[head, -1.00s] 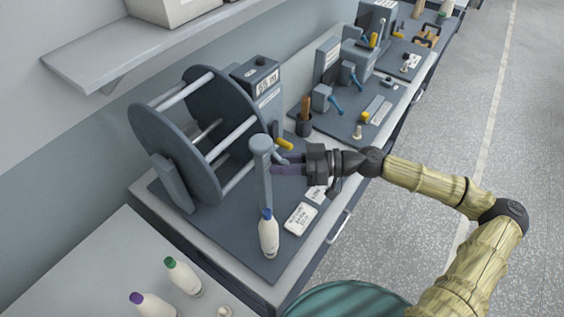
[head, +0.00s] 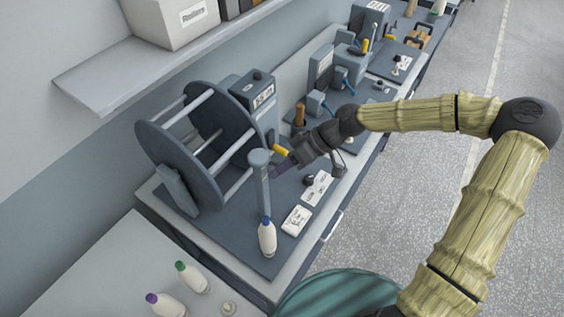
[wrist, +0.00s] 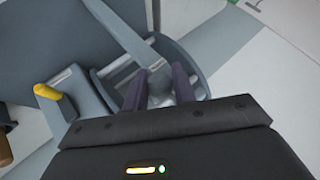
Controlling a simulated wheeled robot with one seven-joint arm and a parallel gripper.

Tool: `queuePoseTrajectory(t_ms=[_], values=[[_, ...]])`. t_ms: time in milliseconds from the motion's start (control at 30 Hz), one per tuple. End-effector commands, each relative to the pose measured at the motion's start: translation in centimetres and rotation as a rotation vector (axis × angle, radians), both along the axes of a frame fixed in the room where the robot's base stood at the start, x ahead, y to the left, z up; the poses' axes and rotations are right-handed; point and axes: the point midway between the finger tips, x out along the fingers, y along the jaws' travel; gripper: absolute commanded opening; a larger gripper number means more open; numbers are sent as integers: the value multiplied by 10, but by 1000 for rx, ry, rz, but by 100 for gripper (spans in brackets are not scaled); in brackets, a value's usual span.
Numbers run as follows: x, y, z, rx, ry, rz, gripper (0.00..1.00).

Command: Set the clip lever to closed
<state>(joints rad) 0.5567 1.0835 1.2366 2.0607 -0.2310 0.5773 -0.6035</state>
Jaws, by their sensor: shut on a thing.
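My gripper (head: 278,170) is beside the grey post (head: 261,180) at the front of the bobbin stand, with its purple fingers pointing toward the post. In the wrist view, the fingers (wrist: 160,88) are closed on a grey-blue piece that appears to be the clip lever (wrist: 159,77). In the head view the fingers and the post largely hide this piece, so its exact angle is unclear. A yellow handle (head: 283,151) is just behind my gripper; it also shows on a grey block in the wrist view (wrist: 46,94).
The large bobbin frame (head: 180,160) stands left of the post. A white bottle with a blue cap (head: 267,237) and label cards (head: 296,220) are in front. A shelf (head: 160,65) overhangs at the upper left. More blue-handled devices (head: 342,77) stand farther back.

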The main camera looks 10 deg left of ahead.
Motion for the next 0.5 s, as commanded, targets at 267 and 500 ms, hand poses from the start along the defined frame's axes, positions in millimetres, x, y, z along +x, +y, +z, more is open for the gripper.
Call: queuePoseTrajectory(t_ms=[267, 500], values=[[2, 6, 18, -236, 91, 0, 4], [4, 9, 22, -385, 156, 0, 4]])
